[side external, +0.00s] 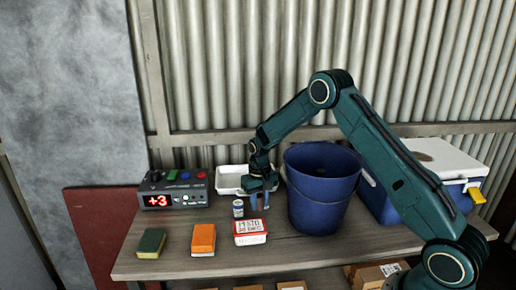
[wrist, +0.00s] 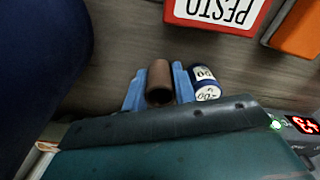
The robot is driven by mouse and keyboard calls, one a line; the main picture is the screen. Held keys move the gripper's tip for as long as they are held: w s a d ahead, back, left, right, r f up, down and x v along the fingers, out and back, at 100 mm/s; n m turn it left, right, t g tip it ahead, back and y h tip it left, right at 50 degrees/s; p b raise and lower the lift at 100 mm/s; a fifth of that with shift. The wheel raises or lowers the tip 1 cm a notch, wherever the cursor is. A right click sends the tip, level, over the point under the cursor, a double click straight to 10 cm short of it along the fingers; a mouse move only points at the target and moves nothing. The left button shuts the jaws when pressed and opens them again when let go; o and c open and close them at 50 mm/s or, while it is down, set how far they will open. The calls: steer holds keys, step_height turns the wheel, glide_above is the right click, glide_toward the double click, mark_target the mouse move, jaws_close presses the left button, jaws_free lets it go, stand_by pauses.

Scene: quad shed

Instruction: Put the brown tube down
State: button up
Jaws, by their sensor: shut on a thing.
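The brown tube (wrist: 160,80) is between the two blue fingers of my gripper (wrist: 158,88) in the wrist view, and the fingers are shut on it. Its open end faces the camera. In the side view my gripper (side external: 260,200) points down over the table, between the small blue-and-white can and the blue bucket. The tube cannot be made out clearly there. I cannot tell whether its lower end touches the table.
A blue-and-white can (wrist: 206,82) is right beside one finger. A red-and-white PESTO box (side external: 250,232) lies in front, with an orange block (side external: 203,239) and a green-topped sponge (side external: 151,243) to its left. A blue bucket (side external: 318,200) stands right; a white tray (side external: 230,182) is behind.

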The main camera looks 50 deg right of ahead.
steer(key=shift+f, duration=2.1)
steer(key=shift+f, duration=0.1)
steer(key=o, duration=0.9)
steer(key=shift+o, duration=0.2)
step_height(320, 180, up, 12)
